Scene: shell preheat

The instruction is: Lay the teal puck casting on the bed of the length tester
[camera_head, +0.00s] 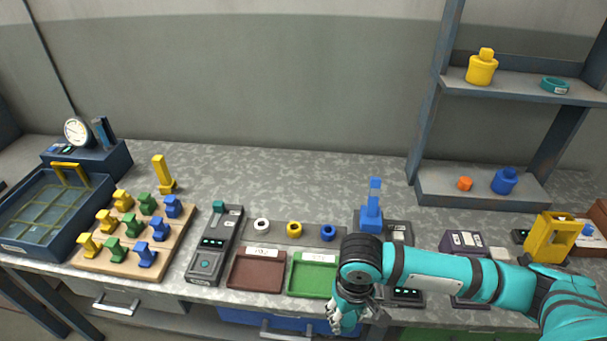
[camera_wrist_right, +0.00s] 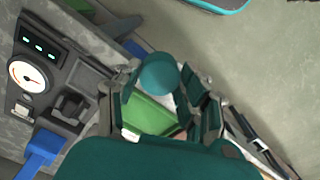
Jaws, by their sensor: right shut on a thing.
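My right gripper (camera_head: 350,316) is low at the front edge of the bench, just right of the green tray. In the right wrist view its fingers (camera_wrist_right: 165,92) are shut on a round teal puck casting (camera_wrist_right: 158,75). In the head view my gripper largely hides the puck. A long grey instrument (camera_head: 208,250) with a display and a teal part at its top stands left of the trays. Another grey instrument, with a dial and a dark cradle, shows in the wrist view (camera_wrist_right: 58,78); my arm partly covers it in the head view. I cannot tell which is the length tester. My left gripper is out of view.
A brown tray (camera_head: 257,270) and a green tray (camera_head: 312,273) lie at the front. A blue piece (camera_head: 371,219) stands behind my arm. A wooden board (camera_head: 165,245) with several castings is at left. A shelf (camera_head: 520,88) stands at right. The back of the bench is mostly clear.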

